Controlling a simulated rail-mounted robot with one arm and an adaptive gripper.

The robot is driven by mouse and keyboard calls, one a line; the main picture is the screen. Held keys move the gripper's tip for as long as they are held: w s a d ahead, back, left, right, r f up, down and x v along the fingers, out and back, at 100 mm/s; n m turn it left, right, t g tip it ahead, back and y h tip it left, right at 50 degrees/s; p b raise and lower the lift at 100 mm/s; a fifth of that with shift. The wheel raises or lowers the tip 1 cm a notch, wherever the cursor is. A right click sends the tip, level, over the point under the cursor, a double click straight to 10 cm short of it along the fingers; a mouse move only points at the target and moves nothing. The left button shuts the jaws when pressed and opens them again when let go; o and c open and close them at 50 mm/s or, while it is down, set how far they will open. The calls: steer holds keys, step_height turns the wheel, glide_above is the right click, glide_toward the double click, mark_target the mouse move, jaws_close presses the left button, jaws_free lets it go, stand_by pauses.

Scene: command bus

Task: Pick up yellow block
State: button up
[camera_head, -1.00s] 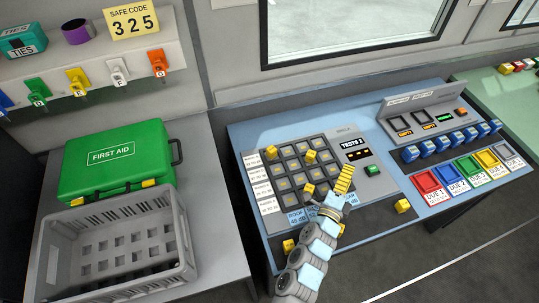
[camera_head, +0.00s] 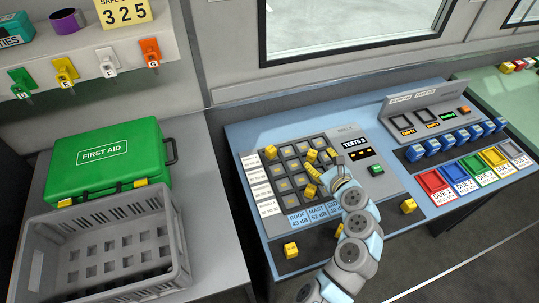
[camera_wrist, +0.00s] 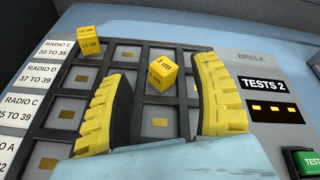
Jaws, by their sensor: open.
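Several yellow blocks are in the head view. One (camera_head: 311,156) sits on the dark grid of the console (camera_head: 238,133); it appears to be the block marked 3 dB in the wrist view (camera_wrist: 163,72). My gripper (camera_head: 324,165) is open over the grid, its yellow-padded fingers on either side of that block in the wrist view (camera_wrist: 164,75). I cannot tell whether they touch it. A second block (camera_head: 270,152), apparently the one marked 15 dB in the wrist view (camera_wrist: 88,40), sits at the grid's far left. A third (camera_head: 309,190) lies near the grid's front.
More yellow blocks lie at the console's front edge (camera_head: 291,250) and right of my arm (camera_head: 408,206). A display (camera_head: 354,143) and green button (camera_head: 376,170) are right of the grid. A grey crate (camera_head: 30,275) and green first aid case (camera_head: 105,153) stand left.

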mark_target(273, 151)
steer(key=s+a+g+y, duration=0.1)
steer(key=s+a+r+g+y, duration=0.1)
steer(key=s+a+r+g+y+b, duration=0.1)
steer(key=s+y, duration=0.1)
steer(key=shift+s+a, duration=0.1)
steer(key=shift+a, duration=0.5)
steer(key=x, duration=0.6)
steer(key=p+x, duration=0.1)
steer(key=x, duration=0.5)
steer(key=shift+s+a, duration=0.2)
steer(key=shift+x, duration=2.1)
steer(key=shift+w+a+f, duration=0.1)
steer(key=shift+w+a, duration=0.15)
steer(key=shift+a, duration=0.2)
jaws_close()
